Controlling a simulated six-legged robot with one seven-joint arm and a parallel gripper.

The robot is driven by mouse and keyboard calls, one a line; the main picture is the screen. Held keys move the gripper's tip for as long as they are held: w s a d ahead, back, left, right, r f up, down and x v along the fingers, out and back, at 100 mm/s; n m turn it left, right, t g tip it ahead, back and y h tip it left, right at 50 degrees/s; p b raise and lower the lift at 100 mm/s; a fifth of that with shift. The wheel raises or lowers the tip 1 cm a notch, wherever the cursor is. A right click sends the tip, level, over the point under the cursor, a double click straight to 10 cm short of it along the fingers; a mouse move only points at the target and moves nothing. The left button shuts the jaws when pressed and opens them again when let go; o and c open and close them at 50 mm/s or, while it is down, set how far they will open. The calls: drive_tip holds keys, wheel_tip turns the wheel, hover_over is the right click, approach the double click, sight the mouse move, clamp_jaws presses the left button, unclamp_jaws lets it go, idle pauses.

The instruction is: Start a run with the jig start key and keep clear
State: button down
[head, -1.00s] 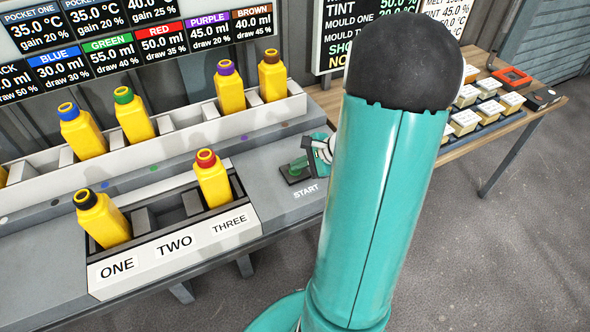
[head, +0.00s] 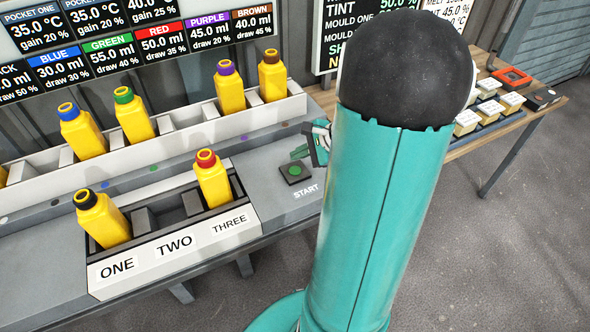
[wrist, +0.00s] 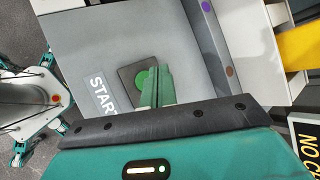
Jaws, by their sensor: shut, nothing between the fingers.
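The start key (head: 294,171) is a green round button on a dark square plate, on the grey bench right of the jig, with START lettered in front of it. It also shows in the wrist view (wrist: 141,78), partly hidden by my fingers. My gripper (head: 299,152) is shut and empty, above and just behind the key in the head view, apart from it. Its closed green fingers show in the wrist view (wrist: 154,86). The jig (head: 172,262) holds a black-capped can (head: 102,222) in pocket ONE and a red-capped can (head: 212,180) in pocket THREE. Pocket TWO is empty.
A white rack (head: 290,108) behind the jig holds yellow cans with blue, green, purple and brown caps. Boards with readings hang above it. A wooden table (head: 535,108) with white blocks stands at the right. My arm hides part of the bench's right end.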

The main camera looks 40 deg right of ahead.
drive_tip(key=shift+r, duration=1.15)
